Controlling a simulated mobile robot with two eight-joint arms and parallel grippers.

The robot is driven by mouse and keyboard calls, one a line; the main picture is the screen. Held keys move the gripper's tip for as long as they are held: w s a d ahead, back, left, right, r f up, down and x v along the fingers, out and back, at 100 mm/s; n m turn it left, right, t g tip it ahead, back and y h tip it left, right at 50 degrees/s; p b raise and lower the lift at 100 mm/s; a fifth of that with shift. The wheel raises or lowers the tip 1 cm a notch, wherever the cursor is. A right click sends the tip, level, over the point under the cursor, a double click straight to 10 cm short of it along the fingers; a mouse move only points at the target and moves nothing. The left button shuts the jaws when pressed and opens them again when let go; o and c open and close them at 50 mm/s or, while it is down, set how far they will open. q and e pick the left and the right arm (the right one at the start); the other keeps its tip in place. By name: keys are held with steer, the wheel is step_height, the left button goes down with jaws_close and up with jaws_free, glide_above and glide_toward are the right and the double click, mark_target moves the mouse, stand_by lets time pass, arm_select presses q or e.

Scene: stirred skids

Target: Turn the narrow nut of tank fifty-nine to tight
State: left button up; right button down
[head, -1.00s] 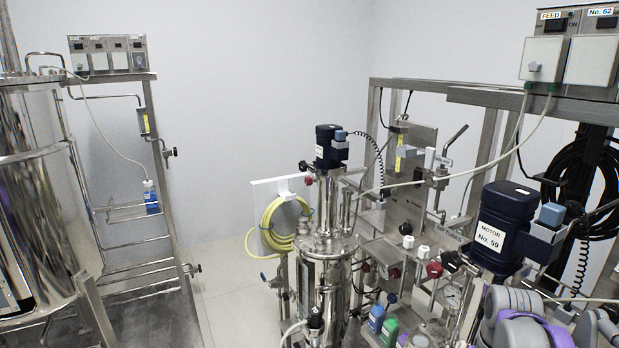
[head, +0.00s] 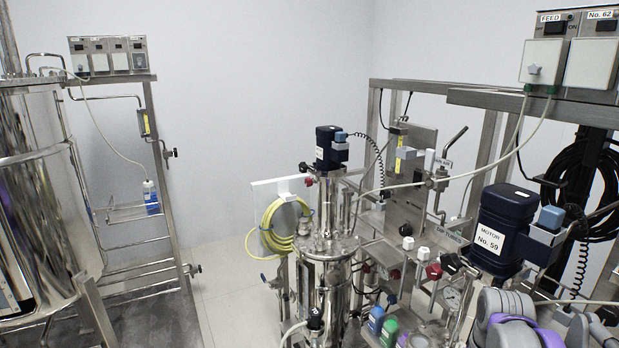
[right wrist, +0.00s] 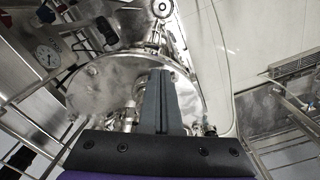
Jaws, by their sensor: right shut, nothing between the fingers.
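The dark blue motor (head: 500,222) labelled "MOTOR No. 59" stands at the right of the head view. The tank below it is mostly hidden by my right arm and the picture edge. My right gripper (right wrist: 161,75) is shut and empty in the right wrist view. Its fingers appear in front of a round shiny steel lid (right wrist: 95,88); I cannot tell whether they touch it. The narrow nut cannot be made out in either view. In the head view only grey and purple links of my right arm show, at the bottom right. My left gripper is not in view.
A smaller steel tank (head: 328,250) with its own blue motor (head: 326,148) stands mid-view. A large steel vessel (head: 30,190) is at left. Floor between is clear.

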steer(key=shift+s+a+r, duration=0.1)
steer(key=shift+s, duration=0.05)
steer(key=shift+r, duration=0.3)
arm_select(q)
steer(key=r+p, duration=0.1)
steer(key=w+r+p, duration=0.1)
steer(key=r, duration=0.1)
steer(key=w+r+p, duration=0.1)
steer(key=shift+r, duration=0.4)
arm_select(e)
step_height(320, 180, up, 5)
steer(key=shift+r, duration=0.1)
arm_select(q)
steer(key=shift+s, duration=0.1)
arm_select(e)
steer(key=shift+s, duration=0.1)
